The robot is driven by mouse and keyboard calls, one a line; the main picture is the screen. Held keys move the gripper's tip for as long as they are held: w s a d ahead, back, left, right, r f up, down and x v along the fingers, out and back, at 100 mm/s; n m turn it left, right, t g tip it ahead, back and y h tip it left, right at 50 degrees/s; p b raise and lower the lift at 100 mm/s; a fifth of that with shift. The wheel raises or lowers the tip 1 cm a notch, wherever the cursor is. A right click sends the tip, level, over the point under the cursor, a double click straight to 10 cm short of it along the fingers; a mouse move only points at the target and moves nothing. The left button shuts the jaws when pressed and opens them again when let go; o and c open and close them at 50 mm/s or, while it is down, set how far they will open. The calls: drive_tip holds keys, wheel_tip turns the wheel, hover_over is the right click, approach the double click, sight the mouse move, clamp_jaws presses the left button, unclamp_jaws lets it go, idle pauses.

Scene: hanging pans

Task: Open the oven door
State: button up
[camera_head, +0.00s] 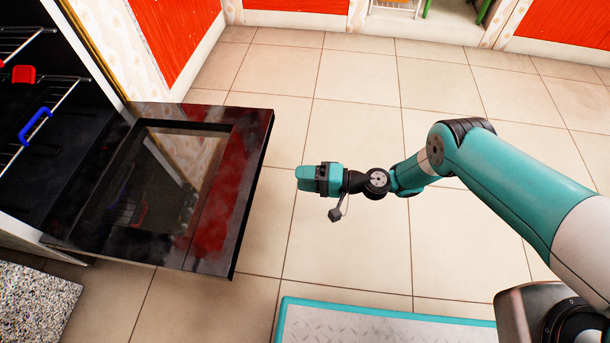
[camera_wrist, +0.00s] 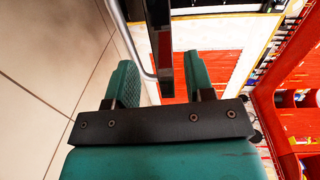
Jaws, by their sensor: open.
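The oven door (camera_head: 215,208) is dark with a glass pane and hangs folded down, lying roughly flat in front of the dark oven cavity (camera_head: 60,130) at the left of the head view. My gripper (camera_head: 300,178) is to the right of the door's outer edge, with a gap of floor between them. In the wrist view my gripper (camera_wrist: 160,80) has its two teal fingers spread. The door shows edge-on as a dark bar (camera_wrist: 162,45) beyond the fingers, with a silver handle (camera_wrist: 122,30) beside it. Neither appears gripped. The handle is hidden in the head view.
Oven racks carry a red piece (camera_head: 23,74) and a blue handle (camera_head: 36,126). A speckled counter (camera_head: 35,305) is at the lower left. Red cabinets (camera_head: 180,35) line the back. Tiled floor (camera_head: 345,120) around my gripper is clear.

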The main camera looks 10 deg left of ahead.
drive_tip(key=shift+r, duration=0.1)
drive_tip(key=w+d+r+n+g+h, duration=0.1)
drive_tip(key=r+n+h, duration=0.1)
drive_tip(key=r, duration=0.8)
drive_tip(key=w+d+r+n+h+p, duration=0.1)
drive_tip(key=r+n+h, duration=0.1)
drive_tip(key=r, duration=0.8)
drive_tip(key=w+d+r+n+g+h, duration=0.1)
drive_tip(key=d+r+n+h, duration=0.15)
drive_tip(key=r, duration=0.75)
drive_tip(key=s+d+r+t+h+p, duration=0.1)
drive_tip(key=s+d+r+h, duration=0.2)
drive_tip(key=s+d+r, duration=0.4)
drive_tip(key=s+d+r+t+h+p, duration=0.1)
drive_tip(key=s+d+r+h, duration=0.2)
drive_tip(key=s+d+r, duration=0.4)
drive_tip(key=s+d, duration=0.3)
drive_tip(key=s, duration=0.5)
drive_tip(key=shift+s+r+p, duration=0.15)
drive_tip(key=shift+r+p, duration=0.15)
drive_tip(key=shift+h, duration=0.25)
drive_tip(key=r+p, duration=3.7)
drive_tip(key=shift+w+a+r, duration=0.1)
drive_tip(key=shift+w+a, duration=0.05)
drive_tip(key=shift+w, duration=0.05)
drive_tip(key=shift+c, duration=0.6)
